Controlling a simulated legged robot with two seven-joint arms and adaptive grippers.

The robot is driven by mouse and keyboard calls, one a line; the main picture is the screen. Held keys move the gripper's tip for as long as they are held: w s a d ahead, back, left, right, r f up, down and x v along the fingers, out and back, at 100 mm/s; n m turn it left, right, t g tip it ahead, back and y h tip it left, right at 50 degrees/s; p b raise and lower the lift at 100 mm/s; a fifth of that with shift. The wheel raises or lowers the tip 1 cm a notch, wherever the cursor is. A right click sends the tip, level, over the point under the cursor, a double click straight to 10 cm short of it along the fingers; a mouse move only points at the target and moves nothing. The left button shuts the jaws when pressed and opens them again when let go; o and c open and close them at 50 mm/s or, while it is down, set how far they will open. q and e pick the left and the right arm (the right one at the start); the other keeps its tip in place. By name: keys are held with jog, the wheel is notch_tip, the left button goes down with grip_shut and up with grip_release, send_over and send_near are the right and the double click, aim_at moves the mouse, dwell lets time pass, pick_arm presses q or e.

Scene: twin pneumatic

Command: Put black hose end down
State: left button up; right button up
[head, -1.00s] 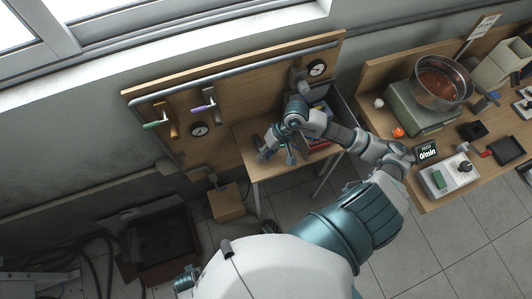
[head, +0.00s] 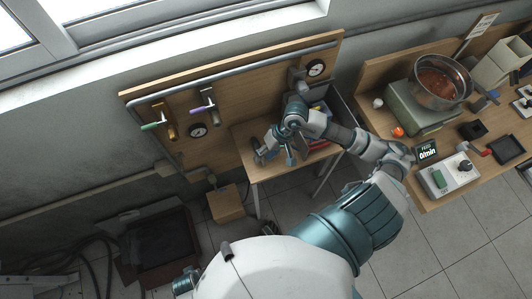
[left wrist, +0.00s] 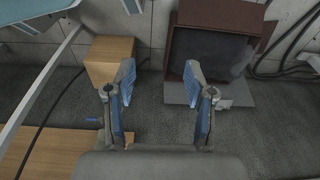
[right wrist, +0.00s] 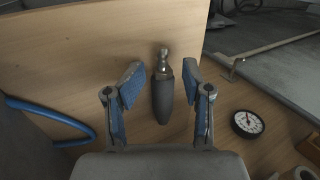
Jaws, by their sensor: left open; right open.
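A dark grey, tapered piece with a shiny metal tip, which looks like the black hose end (right wrist: 163,98), shows in the right wrist view against a pale wooden surface. My right gripper (right wrist: 162,88) is open, with one finger on each side of it and visible gaps. I cannot tell how far the piece is from the wood. In the head view my right gripper (head: 277,148) is over the small wooden table (head: 262,170). My left gripper (left wrist: 160,85) is open and empty above the floor in the left wrist view.
A blue hose (right wrist: 50,117) curves at left in the right wrist view, and a round gauge (right wrist: 247,123) is at right. A wooden box (head: 226,203) and a dark open bin (head: 160,240) stand on the floor. A second bench (head: 440,203) stands at right.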

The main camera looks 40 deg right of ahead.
jog(key=shift+r, duration=0.1)
jog(key=shift+p+v, duration=1)
jog(key=shift+v, duration=0.2)
pick_arm(q)
jog(key=f, duration=0.1)
jog(key=s+f, duration=0.1)
jog(key=f, duration=0.1)
jog(key=shift+s+a+f+b, duration=0.1)
jog(key=shift+s+b, duration=0.1)
jog(key=shift+b, duration=0.1)
pick_arm(e)
jog(key=w+v, duration=0.1)
jog(key=v, duration=0.9)
jog(key=shift+s+r, duration=0.4)
jog(key=shift+s, duration=0.1)
jog(key=shift+a, duration=0.1)
